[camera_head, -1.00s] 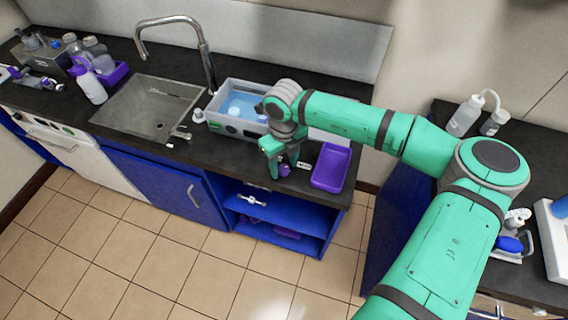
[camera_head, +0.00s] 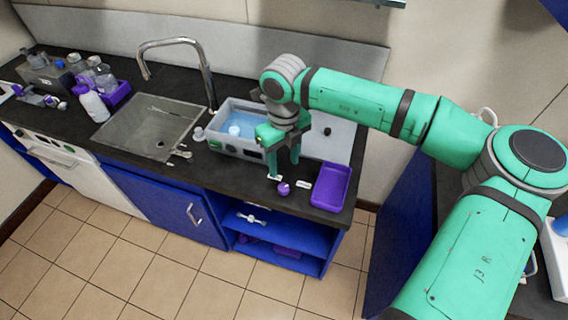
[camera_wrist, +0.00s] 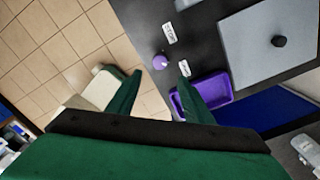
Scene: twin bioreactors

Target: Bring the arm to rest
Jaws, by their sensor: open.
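My gripper (camera_head: 284,160) is open and empty above the dark counter, in front of the water bath and left of the purple tray. Its two green fingers also show spread apart in the wrist view (camera_wrist: 155,98). A small purple object (camera_head: 283,188) stands on the counter just below the gripper, apart from it; it also shows in the wrist view (camera_wrist: 160,61). My arm is bent and reaches from the right side over the counter.
The purple tray (camera_head: 343,187) lies near the counter's right end. The water bath (camera_head: 222,147) holds blue water. The sink (camera_head: 135,130) and tap (camera_head: 206,72) are to the left. Bottles (camera_head: 93,105) stand at the far left. Two small white labels (camera_head: 304,184) lie by the purple object. The tiled floor (camera_head: 180,285) is clear.

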